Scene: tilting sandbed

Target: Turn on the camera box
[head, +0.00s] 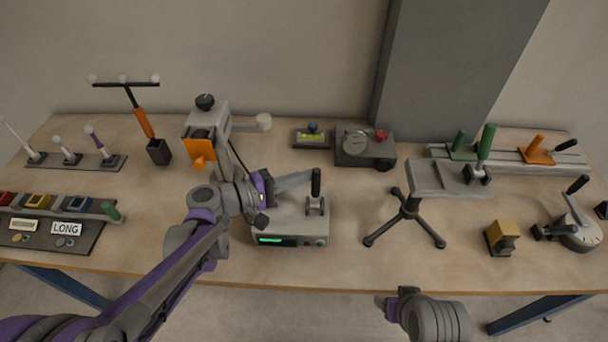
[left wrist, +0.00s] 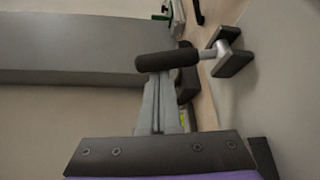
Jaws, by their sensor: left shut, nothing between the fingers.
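The box that I take for the camera box (head: 290,245) is a grey case on the table in front of me, with a lit green display on its front. A lever with a black handle (head: 316,182) stands up on its top right. In the left wrist view, the lever's black grip (left wrist: 167,60) lies across my fingertips on a metal stem. My left gripper (head: 308,177) is shut and empty, its grey fingers reaching right to the handle; I cannot tell whether they touch it. Its fingers also show in the left wrist view (left wrist: 157,95).
Behind stand a gauge box (head: 365,148) and a small box with a yellow-green display (head: 312,137). A black tripod (head: 405,220) stands to the right. A grey device with an orange part (head: 208,120) stands behind my left wrist.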

